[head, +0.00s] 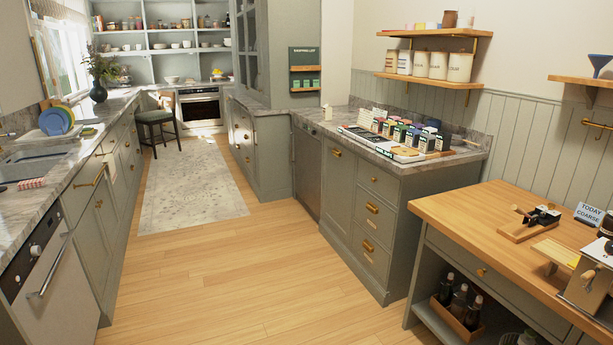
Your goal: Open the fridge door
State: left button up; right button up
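No full-height fridge shows clearly in the head view. A plain grey metal appliance front (307,173) sits under the right-hand counter, left of the drawers, and looks shut. I cannot tell whether it is the fridge. A white-fronted appliance (62,290) with a dark control panel, a knob and a bar handle stands at the lower left, also shut; it looks like a dishwasher or washer. Neither of my grippers is in view.
The wooden floor (250,275) is open between the counters, with a pale rug (192,188) further back. A dark stool (155,128) stands beyond it on the left. A wooden-topped table (470,205) juts in at the right. An oven (199,107) is at the back.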

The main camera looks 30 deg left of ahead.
aim_at(308, 149)
jog(key=i+j+u, duration=0.6)
jog(key=i+j, duration=0.2)
jog(key=i+j+u, duration=0.3)
jog(key=i, duration=0.15)
jog(key=i+j+u, duration=0.1)
jog(key=i+u, duration=0.2)
jog(key=i, duration=0.15)
jog(key=i+u, duration=0.3)
jog(key=i, duration=1.05)
jog(key=i+j, duration=0.1)
jog(key=i, duration=0.85)
jog(key=i+z, duration=0.1)
jog(key=i, duration=0.8)
jog(key=i+j, duration=0.15)
jog(key=i, duration=0.75)
jog(key=i+j+z, duration=0.1)
jog(key=i, duration=0.8)
